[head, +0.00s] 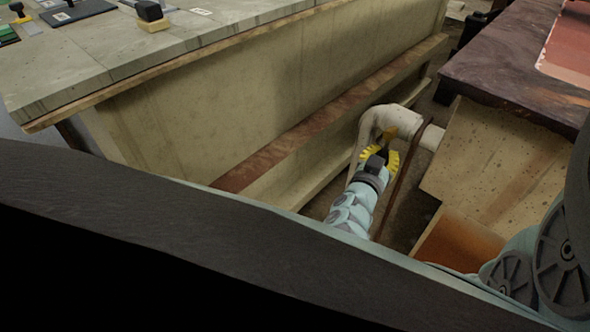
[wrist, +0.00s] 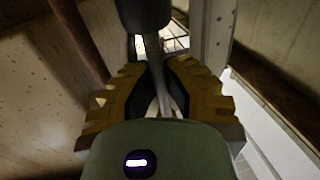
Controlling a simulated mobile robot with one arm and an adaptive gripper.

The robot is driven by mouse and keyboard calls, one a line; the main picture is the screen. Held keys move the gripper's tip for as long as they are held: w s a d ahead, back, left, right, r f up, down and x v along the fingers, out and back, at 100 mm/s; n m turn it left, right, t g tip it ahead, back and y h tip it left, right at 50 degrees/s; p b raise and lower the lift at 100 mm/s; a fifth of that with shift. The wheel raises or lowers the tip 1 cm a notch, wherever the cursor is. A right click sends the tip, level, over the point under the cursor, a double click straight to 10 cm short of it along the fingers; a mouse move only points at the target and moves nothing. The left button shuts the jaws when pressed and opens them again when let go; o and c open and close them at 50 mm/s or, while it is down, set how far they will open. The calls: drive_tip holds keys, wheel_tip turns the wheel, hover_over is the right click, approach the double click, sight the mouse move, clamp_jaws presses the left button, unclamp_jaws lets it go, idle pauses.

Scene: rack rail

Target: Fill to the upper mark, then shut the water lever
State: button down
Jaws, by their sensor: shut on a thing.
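My gripper (head: 381,157), with yellow ribbed fingers, is low beside a curved pale pipe (head: 392,113) in the gap between two counters. In the wrist view, my gripper (wrist: 163,95) is shut on a thin pale grey bar (wrist: 152,52), which looks like the water lever. The bar runs down between the fingers from beside a dark rounded cylinder (wrist: 145,12). In the head view the fingers and pipe hide the bar. I cannot make out a vessel, a water level or an upper mark in either view.
A tiled counter (head: 110,58) with small tools stands at left, with a brown wooden rail (head: 300,132) along its side. A dark tabletop (head: 510,60) is at right. A thin brown upright panel (head: 403,180) and a pale box (head: 490,160) stand close right of my arm.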

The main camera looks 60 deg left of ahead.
drive_tip(key=shift+a, duration=0.1)
drive_tip(key=shift+s+a+f+m+b, duration=0.1)
drive_tip(key=shift+a+m+b, duration=0.25)
drive_tip(key=shift+m+b, duration=0.6)
drive_tip(key=shift+s+a+r+m+t+b, duration=0.1)
drive_tip(key=shift+a+r+m+t+b, duration=0.15)
drive_tip(key=shift+a+m+b, duration=0.55)
drive_tip(key=shift+s+a+r+m+t+b, duration=0.15)
drive_tip(key=shift+r+m+t+b, duration=0.25)
drive_tip(key=shift+m, duration=0.85)
drive_tip(key=shift+s+a+r+m+t+b, duration=0.15)
drive_tip(key=shift+a+m+b, duration=0.4)
drive_tip(key=shift+m, duration=0.45)
drive_tip(key=c, duration=1)
unclamp_jaws()
drive_tip(key=shift+d, duration=0.1)
